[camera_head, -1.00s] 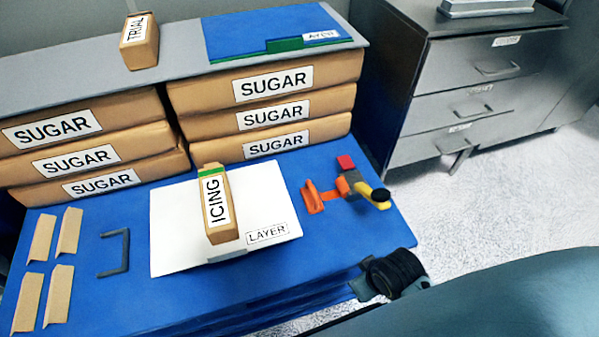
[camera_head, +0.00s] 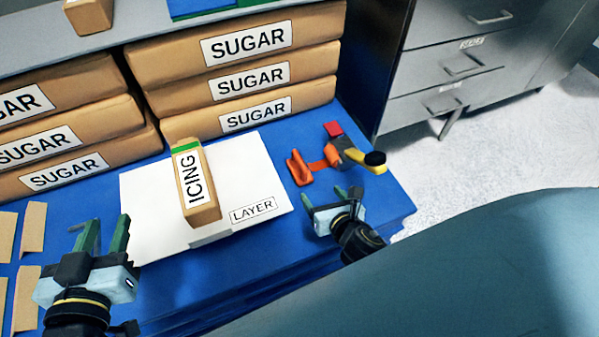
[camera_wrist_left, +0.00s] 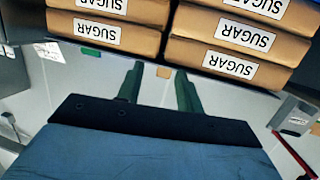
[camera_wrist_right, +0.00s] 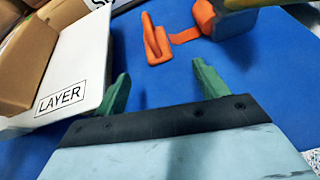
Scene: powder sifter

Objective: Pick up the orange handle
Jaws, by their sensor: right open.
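The orange handle (camera_head: 300,170) lies on the blue tabletop (camera_head: 388,205), right of the white sheet. In the right wrist view, the orange handle (camera_wrist_right: 156,42) is ahead of the fingers, joined by a thin orange strip to another orange part. My right gripper (camera_head: 332,194) is open and empty, in front of and slightly right of the handle. It also shows in the right wrist view (camera_wrist_right: 162,72), apart from the handle. My left gripper (camera_head: 106,222) is open and empty at the left, near the white sheet's left edge.
A yellow, grey and black tool (camera_head: 366,161) adjoins the orange parts, with a red block (camera_head: 333,129) behind. Stacked SUGAR bags (camera_head: 300,95) stand behind. A grey drawer cabinet (camera_head: 465,60) stands right.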

